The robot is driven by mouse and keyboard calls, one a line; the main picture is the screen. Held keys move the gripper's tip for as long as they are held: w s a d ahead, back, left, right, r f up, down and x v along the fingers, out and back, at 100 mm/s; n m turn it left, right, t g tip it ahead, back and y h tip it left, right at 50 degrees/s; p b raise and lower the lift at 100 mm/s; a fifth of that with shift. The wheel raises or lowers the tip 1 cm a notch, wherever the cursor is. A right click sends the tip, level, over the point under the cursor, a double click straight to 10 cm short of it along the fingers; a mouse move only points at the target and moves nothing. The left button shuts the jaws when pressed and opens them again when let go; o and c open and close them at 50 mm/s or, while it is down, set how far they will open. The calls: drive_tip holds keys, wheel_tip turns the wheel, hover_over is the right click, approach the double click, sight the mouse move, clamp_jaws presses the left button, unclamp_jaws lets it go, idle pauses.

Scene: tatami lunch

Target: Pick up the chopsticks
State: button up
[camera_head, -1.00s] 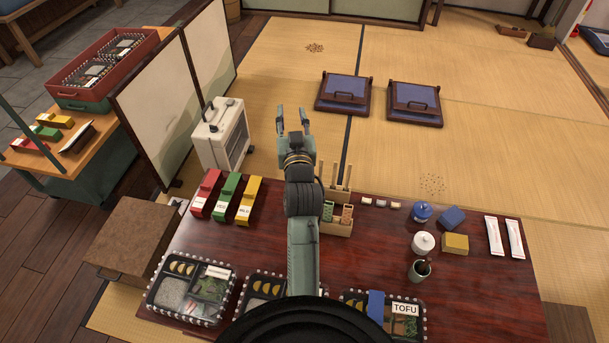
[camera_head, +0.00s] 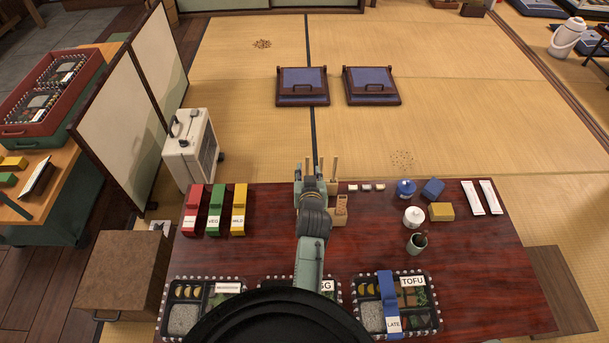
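A wooden caddy (camera_head: 340,216) stands near the far edge of the dark red table, with thin upright wooden pieces (camera_head: 334,168) rising from it. I cannot tell whether these are chopsticks. Two narrow white paper sleeves, one at the left (camera_head: 473,198) and one at the right (camera_head: 490,197), lie side by side at the table's far right; their contents do not show. My gripper (camera_head: 307,168) is at the caddy's left side in the picture, partly covering it. The wrist hides much of the fingers, so their opening and any contact are unclear.
Red (camera_head: 193,210), green (camera_head: 216,210) and yellow (camera_head: 239,209) boxes stand left on the table (camera_head: 270,248). Lunch trays (camera_head: 205,288) line the near edge. A dark cup (camera_head: 416,243), white pot (camera_head: 413,217) and blue pot (camera_head: 405,188) stand right of the caddy.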

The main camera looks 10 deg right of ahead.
sight(307, 160)
drive_tip(key=x, duration=0.4)
drive_tip(key=p+x, duration=0.1)
drive_tip(key=x, duration=0.3)
drive_tip(key=shift+w+r, duration=0.2)
drive_tip(key=shift+c, duration=0.4)
clamp_jaws()
